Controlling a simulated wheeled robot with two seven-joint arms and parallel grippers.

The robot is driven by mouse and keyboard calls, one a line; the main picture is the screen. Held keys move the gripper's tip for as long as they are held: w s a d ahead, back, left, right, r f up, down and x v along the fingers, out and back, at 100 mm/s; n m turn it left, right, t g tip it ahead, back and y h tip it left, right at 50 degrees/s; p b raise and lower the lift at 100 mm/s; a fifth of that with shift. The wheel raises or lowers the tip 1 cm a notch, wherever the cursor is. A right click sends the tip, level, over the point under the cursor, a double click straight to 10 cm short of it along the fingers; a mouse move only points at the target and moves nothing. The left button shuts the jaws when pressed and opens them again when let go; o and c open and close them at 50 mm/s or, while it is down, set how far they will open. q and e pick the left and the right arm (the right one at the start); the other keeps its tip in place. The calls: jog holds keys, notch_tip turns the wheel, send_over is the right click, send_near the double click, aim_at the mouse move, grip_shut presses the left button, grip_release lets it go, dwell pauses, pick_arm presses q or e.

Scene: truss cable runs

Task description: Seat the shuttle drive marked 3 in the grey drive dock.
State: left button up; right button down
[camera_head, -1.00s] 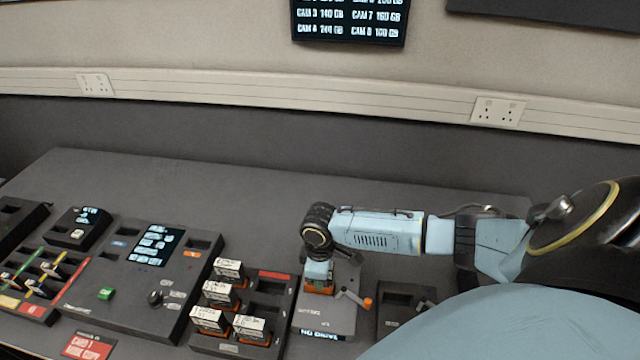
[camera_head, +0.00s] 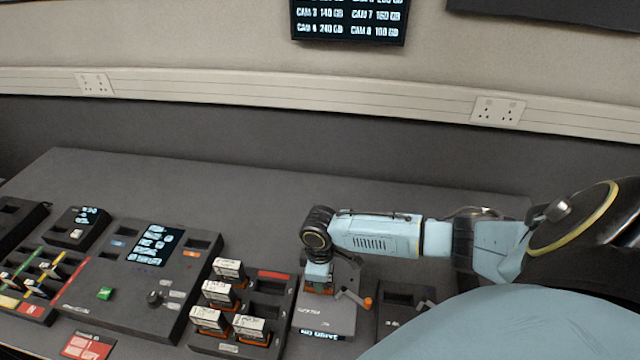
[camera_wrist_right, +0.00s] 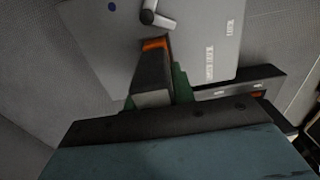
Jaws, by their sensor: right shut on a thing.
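The grey drive dock (camera_head: 330,318) stands on the bench below my right arm, with an orange-tipped lever (camera_head: 358,299) on its right side and a small lit display (camera_head: 322,334) at the front. My right gripper (camera_head: 318,278) points down at the dock's back part, shut on a shuttle drive (camera_head: 319,289). The wrist view shows the dock (camera_wrist_right: 215,45) as a grey face with a lever (camera_wrist_right: 155,15), and the dark drive with an orange end (camera_wrist_right: 154,44) against it. The drive's number is hidden, and I cannot tell how deep it sits. My left gripper is out of view.
A rack (camera_head: 268,312) with several white-labelled drives stands close to the dock's left. A dark slotted unit (camera_head: 398,296) stands to its right. A control panel (camera_head: 140,262) lies further left. The back of the bench (camera_head: 220,190) is clear.

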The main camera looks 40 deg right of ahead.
jog(key=shift+f, duration=0.6)
dwell(0.4)
jog(key=c, duration=0.8)
grip_release()
jog(key=shift+o, duration=0.2)
notch_tip(320, 180, up, 5)
jog(key=p, duration=0.5)
jog(key=shift+r+p, duration=0.15)
jog(key=shift+p, duration=0.15)
jog(key=shift+r, duration=1.1)
